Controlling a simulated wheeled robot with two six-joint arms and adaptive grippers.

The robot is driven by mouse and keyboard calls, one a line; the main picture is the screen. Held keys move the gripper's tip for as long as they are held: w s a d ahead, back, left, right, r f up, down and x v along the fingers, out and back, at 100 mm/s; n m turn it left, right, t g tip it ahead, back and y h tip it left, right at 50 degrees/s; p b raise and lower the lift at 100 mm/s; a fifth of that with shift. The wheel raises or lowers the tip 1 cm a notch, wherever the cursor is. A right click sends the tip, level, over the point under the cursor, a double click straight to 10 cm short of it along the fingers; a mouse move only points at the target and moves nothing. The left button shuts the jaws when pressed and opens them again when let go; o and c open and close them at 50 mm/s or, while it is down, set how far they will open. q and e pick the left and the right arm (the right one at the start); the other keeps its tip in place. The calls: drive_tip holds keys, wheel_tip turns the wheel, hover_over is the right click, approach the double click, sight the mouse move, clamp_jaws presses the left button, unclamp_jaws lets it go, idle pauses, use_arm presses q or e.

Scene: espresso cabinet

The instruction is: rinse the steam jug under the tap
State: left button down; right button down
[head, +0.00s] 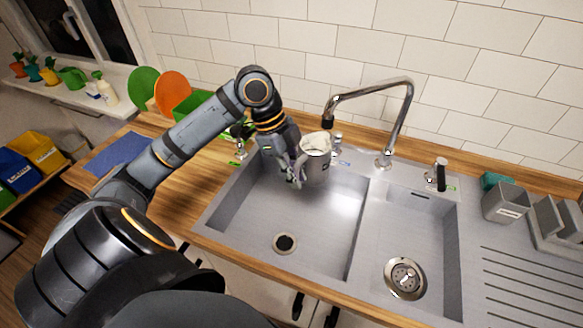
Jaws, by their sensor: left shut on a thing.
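The steam jug (317,167) is a small grey metal jug with something whitish showing at its mouth. It is held above the back of the left sink basin, near the end of the tap's spout. My left gripper (298,172) is shut on the jug from its left side. The tap (406,105) is a chrome swan-neck behind the sink, its spout turned to the left. I cannot tell whether water runs from it. My right gripper is not in view.
The sink (234,218) has two basins, with a ribbed drainer (525,285) at the right. A grey container (505,203) stands on the right. Green and orange boards (172,90) lean against the tiled wall at the left. A blue cloth (118,155) lies on the wooden counter.

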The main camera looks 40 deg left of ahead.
use_arm(q)
drive_tip(key=shift+w+a+f+p, duration=0.2)
drive_tip(key=shift+w+p, duration=0.1)
drive_tip(key=shift+w, duration=0.5)
drive_tip(key=shift+w+a+f+p, duration=0.15)
drive_tip(key=shift+w+p, duration=0.15)
drive_tip(key=shift+w, duration=0.45)
drive_tip(key=shift+d, duration=0.1)
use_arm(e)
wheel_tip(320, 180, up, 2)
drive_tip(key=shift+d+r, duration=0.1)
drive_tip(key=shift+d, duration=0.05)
